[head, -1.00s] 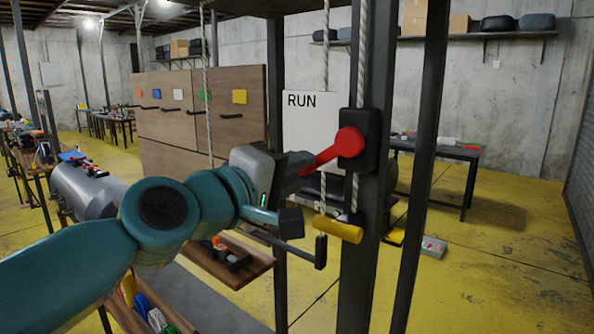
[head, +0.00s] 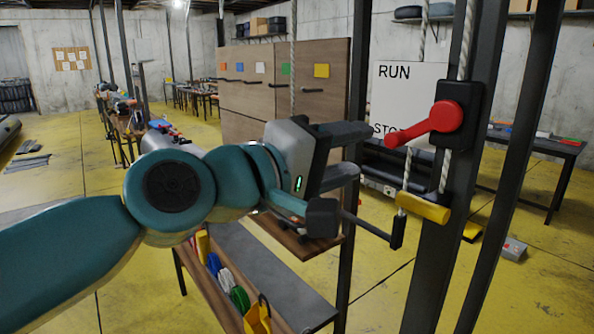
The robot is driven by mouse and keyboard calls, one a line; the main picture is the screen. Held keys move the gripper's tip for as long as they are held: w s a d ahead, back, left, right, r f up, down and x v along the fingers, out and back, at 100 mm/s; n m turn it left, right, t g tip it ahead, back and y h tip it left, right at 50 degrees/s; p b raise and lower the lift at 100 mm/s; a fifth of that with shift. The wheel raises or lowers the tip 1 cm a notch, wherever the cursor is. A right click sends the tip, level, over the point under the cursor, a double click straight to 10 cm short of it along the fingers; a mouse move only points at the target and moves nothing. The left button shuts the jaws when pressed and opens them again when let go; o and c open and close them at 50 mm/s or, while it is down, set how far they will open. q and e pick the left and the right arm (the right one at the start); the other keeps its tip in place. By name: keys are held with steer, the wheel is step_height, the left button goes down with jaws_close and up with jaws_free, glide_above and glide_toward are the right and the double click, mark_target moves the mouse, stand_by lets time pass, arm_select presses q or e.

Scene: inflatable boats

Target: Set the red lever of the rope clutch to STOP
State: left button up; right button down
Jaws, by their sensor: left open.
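The red lever (head: 420,128) is mounted on the black rope clutch body (head: 462,105), fixed to a dark metal post. It points left and slightly down. Behind it a white sign (head: 408,88) reads RUN at the top and STOP lower down, the STOP partly covered by the lever. My left gripper (head: 362,152) is open and empty, its two dark fingers pointing right. Its tips are just left of the lever's end and look apart from it. My right gripper is not in view.
A rope (head: 469,40) runs through the clutch. Dark posts stand close around the clutch. A wooden shelf with coiled ropes (head: 240,298) is below my arm.

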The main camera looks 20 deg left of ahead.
arm_select(q)
steer(key=v, duration=0.8)
steer(key=shift+s+a+b, duration=0.2)
steer(key=shift+s+b, duration=0.1)
steer(key=shift+b, duration=0.05)
